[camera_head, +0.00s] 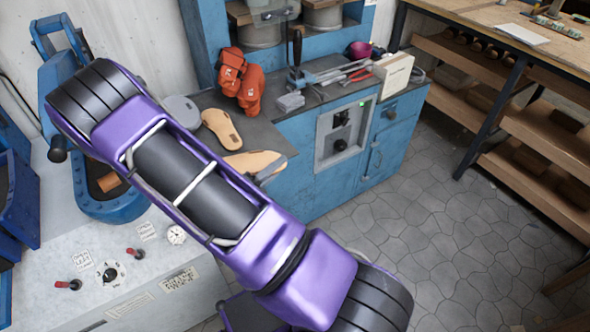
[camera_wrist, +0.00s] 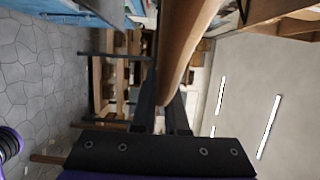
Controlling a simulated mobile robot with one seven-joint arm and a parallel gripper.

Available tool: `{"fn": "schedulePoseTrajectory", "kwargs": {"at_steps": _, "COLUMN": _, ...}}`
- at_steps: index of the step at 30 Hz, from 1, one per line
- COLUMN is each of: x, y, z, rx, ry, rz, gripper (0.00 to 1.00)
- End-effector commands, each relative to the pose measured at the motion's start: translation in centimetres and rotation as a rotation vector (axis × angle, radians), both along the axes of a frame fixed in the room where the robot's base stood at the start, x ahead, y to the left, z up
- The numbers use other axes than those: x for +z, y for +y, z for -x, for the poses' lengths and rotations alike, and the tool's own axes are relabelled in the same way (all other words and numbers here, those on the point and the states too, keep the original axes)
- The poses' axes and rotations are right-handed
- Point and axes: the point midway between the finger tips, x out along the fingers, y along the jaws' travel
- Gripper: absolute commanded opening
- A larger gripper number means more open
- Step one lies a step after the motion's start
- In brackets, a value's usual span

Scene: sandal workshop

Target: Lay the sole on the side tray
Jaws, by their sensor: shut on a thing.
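In the wrist view, my gripper (camera_wrist: 163,115) is shut on a long tan-brown piece that looks like the sole (camera_wrist: 186,45). It stands out from between the two dark fingers and is seen almost edge-on, close to the camera. I cannot tell which surface is the side tray.
An orange-red clamp-like object (camera_head: 240,82) and a grey rounded piece (camera_head: 182,111) stand by the soles. Tools and a white box (camera_head: 393,74) lie farther right on the blue cabinet (camera_head: 300,170). Wooden shelves (camera_head: 545,135) stand at right. The stone floor (camera_head: 440,220) between is clear.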

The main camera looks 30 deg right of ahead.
Motion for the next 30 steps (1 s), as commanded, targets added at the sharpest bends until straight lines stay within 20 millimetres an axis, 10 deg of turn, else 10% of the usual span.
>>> {"fn": "schedulePoseTrajectory", "kwargs": {"at_steps": 8, "x": -0.7, "y": -3.8, "z": 3.2, "rx": -0.129, "ry": 0.0, "rz": 0.004, "gripper": 0.0}}
{"fn": "schedulePoseTrajectory", "kwargs": {"at_steps": 30, "x": -5.3, "y": -3.6, "z": -1.8, "rx": -0.128, "ry": -0.003, "rz": 0.003, "gripper": 0.0}}
